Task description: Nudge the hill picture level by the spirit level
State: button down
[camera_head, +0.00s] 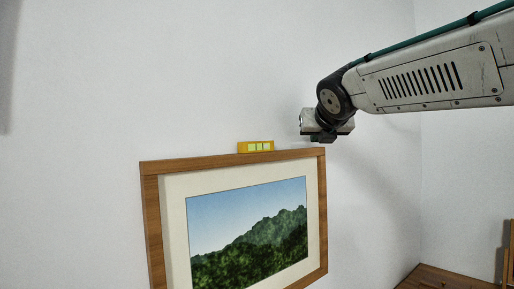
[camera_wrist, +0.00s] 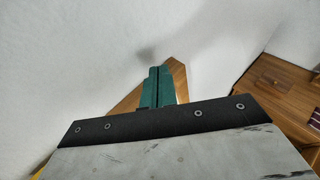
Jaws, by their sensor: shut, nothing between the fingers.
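The hill picture (camera_head: 249,230) hangs on the white wall in a wooden frame (camera_head: 154,225) with a pale mat. In the head view its top edge rises toward the right; I cannot tell how much of this is perspective. The yellow spirit level (camera_head: 256,146) sits on the top edge, right of its middle. Its vials are too small to read. My gripper (camera_head: 322,139) is just above the frame's top right corner. In the wrist view its teal fingers (camera_wrist: 158,87) are shut and empty, with the frame (camera_wrist: 180,80) behind them. Contact is unclear.
A wooden cabinet (camera_wrist: 270,95) stands at the right in the wrist view; its top (camera_head: 440,278) shows at the lower right of the head view. A wall corner lies right of the picture. The wall left of the picture is bare.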

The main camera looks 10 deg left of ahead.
jog(key=shift+f, duration=1.15)
dwell(3.1)
jog(key=shift+r, duration=0.2)
jog(key=shift+r, duration=0.8)
jog(key=s+d, duration=0.5)
jog(key=shift+s+d, duration=0.3)
jog(key=shift+d, duration=0.05)
dwell(1.9)
